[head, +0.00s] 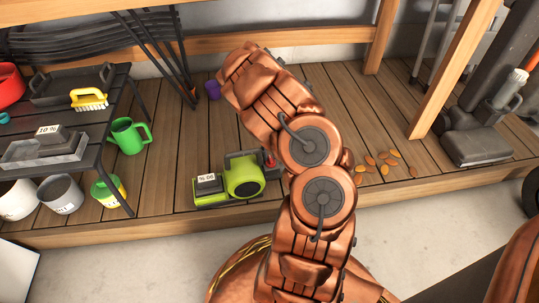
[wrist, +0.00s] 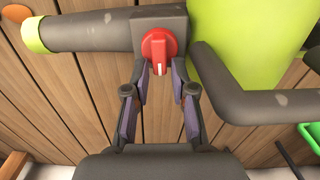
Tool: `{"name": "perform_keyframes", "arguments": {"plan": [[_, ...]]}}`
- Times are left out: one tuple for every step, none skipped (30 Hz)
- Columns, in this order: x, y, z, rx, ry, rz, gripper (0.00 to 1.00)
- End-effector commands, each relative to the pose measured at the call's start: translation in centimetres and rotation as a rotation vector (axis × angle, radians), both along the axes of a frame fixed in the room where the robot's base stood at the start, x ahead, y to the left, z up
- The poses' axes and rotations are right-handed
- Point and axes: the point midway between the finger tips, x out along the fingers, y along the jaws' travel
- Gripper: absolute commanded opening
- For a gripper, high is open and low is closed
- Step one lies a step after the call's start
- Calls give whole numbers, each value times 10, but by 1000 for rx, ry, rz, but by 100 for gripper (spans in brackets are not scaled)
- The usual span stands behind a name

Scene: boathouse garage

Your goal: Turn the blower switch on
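The blower (head: 243,177) is lime green and dark grey, and sits on the wooden deck just left of my arm in the head view. Its red switch (head: 269,160) shows beside my arm. In the wrist view the blower's dark grey body (wrist: 100,32) crosses the top, and the round red switch (wrist: 159,47) has a white mark pointing down. My gripper (wrist: 160,75) is open, its two fingertips on either side of the switch's lower edge. Whether they touch it I cannot tell. In the head view my arm hides the gripper.
A dark handle bar (wrist: 235,100) of the blower curves close to my right finger. A dark table (head: 100,120) stands left, with a green watering can (head: 128,136) beside it. Orange leaves (head: 385,160) lie right of my arm. A wooden post (head: 445,85) stands further right.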

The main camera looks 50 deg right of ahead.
Motion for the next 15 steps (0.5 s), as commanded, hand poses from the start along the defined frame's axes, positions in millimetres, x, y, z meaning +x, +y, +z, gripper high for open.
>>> {"name": "perform_keyframes", "arguments": {"plan": [[0,0,-2,0,0,0,25],[0,0,-2,0,0,0,25],[0,0,-2,-1,-1,0,25],[0,0,-2,-1,-1,1,25],[0,0,-2,-1,-1,1,25],[0,0,-1,-1,-1,0,25],[0,0,-1,-1,-1,0,25],[0,0,-1,-1,-1,0,25],[0,0,-1,-1,-1,0,23],[0,0,-1,-1,-1,0,20],[0,0,-1,-1,-1,0,17],[0,0,-1,-1,-1,0,12],[0,0,-1,-1,-1,0,9],[0,0,-1,-1,-1,0,6],[0,0,-1,-1,-1,0,2]]}}
